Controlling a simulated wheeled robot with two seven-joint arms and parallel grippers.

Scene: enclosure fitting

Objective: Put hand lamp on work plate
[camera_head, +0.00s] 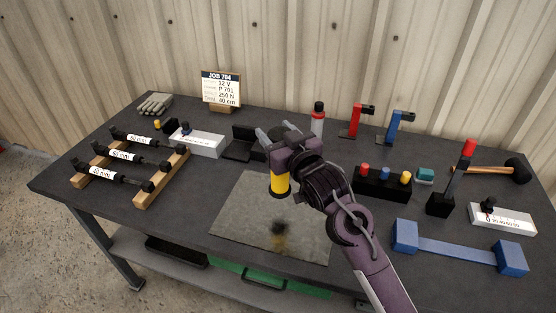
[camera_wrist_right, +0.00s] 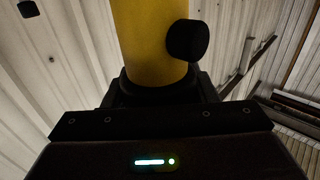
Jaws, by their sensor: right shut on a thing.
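The hand lamp (camera_head: 280,184) is a yellow cylinder with a dark lower end. My right gripper (camera_head: 279,160) is shut on it and holds it roughly upright over the far part of the grey work plate (camera_head: 245,230). The lamp's lower end looks apart from the plate, with a dark patch on the plate below it. The gripper hides the lamp's upper part in the head view. In the right wrist view the lamp's yellow body (camera_wrist_right: 150,45) rises from between the jaws, with a black knob (camera_wrist_right: 187,40) on its side. My left gripper is out of view.
Left of the plate is a wooden rack (camera_head: 162,178) with several black rods. To the right are a black holder (camera_head: 383,187) and a blue bracket (camera_head: 455,250). The plate's front is clear.

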